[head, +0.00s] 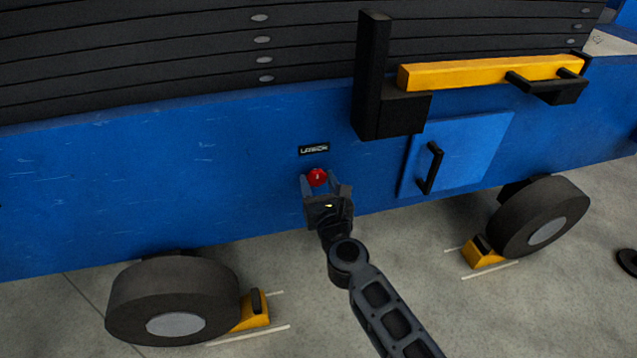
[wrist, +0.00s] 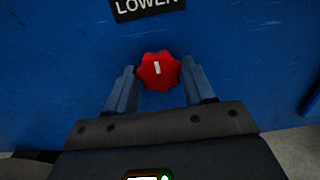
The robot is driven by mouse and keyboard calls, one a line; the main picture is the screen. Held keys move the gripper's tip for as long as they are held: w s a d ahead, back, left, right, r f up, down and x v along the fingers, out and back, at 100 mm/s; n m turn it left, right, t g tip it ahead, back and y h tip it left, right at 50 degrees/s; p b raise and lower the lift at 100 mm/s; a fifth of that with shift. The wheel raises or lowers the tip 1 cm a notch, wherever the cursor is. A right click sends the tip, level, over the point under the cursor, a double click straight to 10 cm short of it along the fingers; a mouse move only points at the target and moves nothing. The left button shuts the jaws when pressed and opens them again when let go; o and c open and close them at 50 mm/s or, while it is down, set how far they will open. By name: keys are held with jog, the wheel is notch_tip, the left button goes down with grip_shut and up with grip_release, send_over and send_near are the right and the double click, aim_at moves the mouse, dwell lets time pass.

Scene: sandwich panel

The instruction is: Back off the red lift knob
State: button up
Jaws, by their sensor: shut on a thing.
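The red knob (head: 316,176) is on the blue side panel (head: 230,190), just below a small black label (head: 314,149). In the wrist view the knob (wrist: 158,71) has a lobed rim and a white mark that stands close to upright. The label there reads "LOWER" (wrist: 146,6), cut off at the top. My gripper (head: 318,184) is at the knob, with one finger on each side. In the wrist view my gripper (wrist: 159,80) is shut on the knob. The inner contact faces are partly hidden.
Right of the knob are a black post (head: 371,80), a yellow bar (head: 480,73) and a blue door (head: 470,150) with a black handle (head: 430,168). Wheels (head: 172,300) with yellow chocks (head: 252,310) stand below. The panel left of the knob is clear.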

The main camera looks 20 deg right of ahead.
jog(key=c, duration=0.4)
